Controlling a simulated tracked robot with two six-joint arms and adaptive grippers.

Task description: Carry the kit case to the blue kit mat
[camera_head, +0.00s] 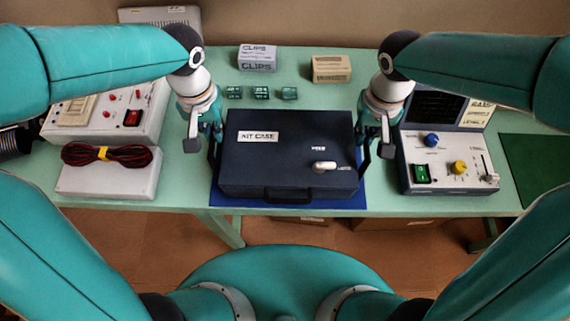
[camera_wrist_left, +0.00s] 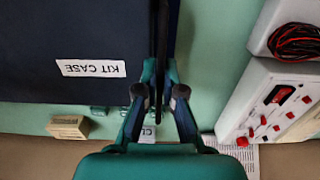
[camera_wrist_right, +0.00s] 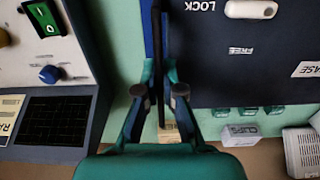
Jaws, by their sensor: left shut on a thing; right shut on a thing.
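The dark navy kit case (camera_head: 285,180), with a white label, a white latch knob and a front handle, is over the blue kit mat (camera_head: 290,208). The mat shows as a strip along the case's front and right edges; the rest is hidden. I cannot tell whether the case touches it. My left gripper (camera_head: 214,148) is shut on the case's left side handle; the left wrist view shows the case (camera_wrist_left: 70,40) beside the fingers (camera_wrist_left: 160,95). My right gripper (camera_head: 366,152) is shut on the right side handle; the right wrist view shows the fingers (camera_wrist_right: 159,95) on it.
A white device (camera_head: 112,112) and a cable-topped box (camera_head: 110,180) stand left of the case. A console with knobs (camera_head: 445,165) stands close on the right, beside a dark green mat (camera_head: 540,165). Small green blocks (camera_head: 262,93) and two cartons (camera_head: 258,58) are behind.

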